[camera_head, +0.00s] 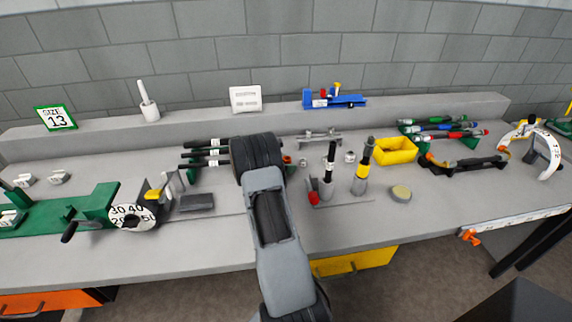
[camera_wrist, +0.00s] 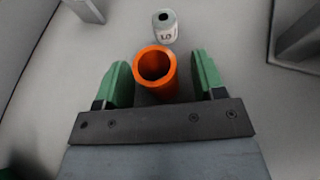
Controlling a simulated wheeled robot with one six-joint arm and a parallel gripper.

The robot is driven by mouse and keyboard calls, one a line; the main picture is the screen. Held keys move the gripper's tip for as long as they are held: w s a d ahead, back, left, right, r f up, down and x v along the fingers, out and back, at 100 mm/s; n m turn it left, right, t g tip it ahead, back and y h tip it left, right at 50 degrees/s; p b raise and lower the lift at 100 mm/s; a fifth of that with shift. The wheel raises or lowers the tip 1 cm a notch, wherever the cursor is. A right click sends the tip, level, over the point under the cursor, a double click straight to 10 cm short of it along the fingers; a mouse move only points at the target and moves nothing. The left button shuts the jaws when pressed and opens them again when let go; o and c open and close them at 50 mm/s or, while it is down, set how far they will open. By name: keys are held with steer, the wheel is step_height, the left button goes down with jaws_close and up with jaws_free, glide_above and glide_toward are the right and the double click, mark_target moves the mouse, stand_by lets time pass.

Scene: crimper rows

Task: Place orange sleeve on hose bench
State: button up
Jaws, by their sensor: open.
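In the wrist view, an orange sleeve (camera_wrist: 158,90), a short hollow tube, stands upright with its open end facing the camera. My gripper (camera_wrist: 161,70) is open, with one green finger on each side of the sleeve. Gaps show between the sleeve and both fingers. In the head view my arm hides the fingertips, and I cannot pick out the sleeve for sure. The long grey bench (camera_head: 450,205) carries hoses and fittings.
A small pale labelled fitting (camera_wrist: 165,25) stands just beyond the sleeve. Black hoses (camera_head: 205,153) lie left of my arm. A green crimper with a dial (camera_head: 133,216) is at left.

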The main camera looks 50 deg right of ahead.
steer(key=shift+r, duration=0.25)
steer(key=v, duration=1.2)
steer(key=shift+s+a, duration=0.1)
steer(key=shift+a, duration=0.05)
steer(key=s+a+r+m+y, duration=0.1)
steer(key=a, duration=0.1)
steer(key=a+r+m, duration=0.1)
steer(key=a, duration=0.1)
steer(key=s+a+r+m+t+y, duration=0.1)
steer(key=a, duration=0.1)
steer(key=shift+s+a+r+y, duration=0.25)
steer(key=shift+s+r+y, duration=0.05)
steer(key=s+a+r+m+t+y, duration=0.2)
steer(key=s+a+m+y, duration=0.3)
steer(key=a, duration=0.7)
steer(key=s+a+r+m+t+y, duration=0.2)
steer(key=s+a+m+t+y, duration=0.2)
steer(key=s+a, duration=0.6)
steer(key=a+m+y, duration=0.1)
steer(key=a+m, duration=0.1)
steer(key=a, duration=0.1)
steer(key=shift+a, duration=0.2)
steer(key=shift+s, duration=0.1)
